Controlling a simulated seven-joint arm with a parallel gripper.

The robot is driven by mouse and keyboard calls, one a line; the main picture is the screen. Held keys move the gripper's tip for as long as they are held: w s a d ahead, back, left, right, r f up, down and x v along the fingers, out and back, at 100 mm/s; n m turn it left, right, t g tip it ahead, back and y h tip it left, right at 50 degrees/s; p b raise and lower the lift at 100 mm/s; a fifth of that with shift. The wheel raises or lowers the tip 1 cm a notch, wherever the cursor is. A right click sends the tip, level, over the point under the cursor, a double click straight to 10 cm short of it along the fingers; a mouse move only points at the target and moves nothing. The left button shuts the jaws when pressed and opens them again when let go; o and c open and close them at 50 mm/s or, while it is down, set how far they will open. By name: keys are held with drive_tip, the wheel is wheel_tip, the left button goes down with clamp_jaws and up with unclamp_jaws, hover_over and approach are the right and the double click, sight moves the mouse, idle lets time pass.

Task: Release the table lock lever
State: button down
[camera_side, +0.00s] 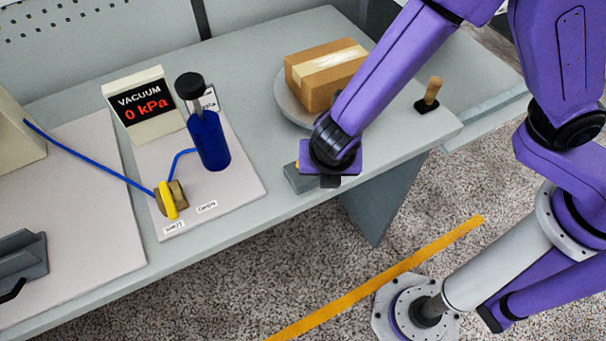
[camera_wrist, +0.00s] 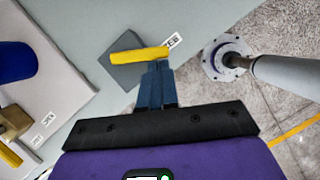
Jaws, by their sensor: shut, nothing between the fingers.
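A yellow lever (camera_wrist: 138,55) lies across a grey block (camera_wrist: 122,72) near the table's front edge in the wrist view. A small white label (camera_wrist: 173,40) sits by its right end; its print is too small to read surely. My gripper (camera_wrist: 160,66) is shut and empty, with its fingertips right at the lever's near side, toward its right half. I cannot tell whether they touch. In the side view my gripper (camera_side: 330,182) hides most of the lever; the grey block (camera_side: 298,181) shows to its left. A round grey turntable (camera_side: 285,104) stands behind, bearing a taped cardboard box (camera_side: 325,76).
Left of the block is a board with a blue cylinder (camera_side: 208,140), a yellow-handled valve (camera_side: 169,200) and a vacuum display (camera_side: 140,105) reading 0 kPa. A wooden-handled peg (camera_side: 430,92) stands to the right. The table's front edge is close below my gripper.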

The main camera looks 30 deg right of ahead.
drive_tip(key=shift+w+a, duration=0.1)
drive_tip(key=shift+w+a, duration=0.35)
drive_tip(key=shift+a, duration=0.25)
drive_tip(key=shift+s+a, duration=0.3)
drive_tip(key=shift+s, duration=0.15)
drive_tip(key=s+a+f+v, duration=0.1)
drive_tip(key=s+v, duration=0.1)
drive_tip(key=v, duration=0.9)
drive_tip(key=shift+a, duration=0.15)
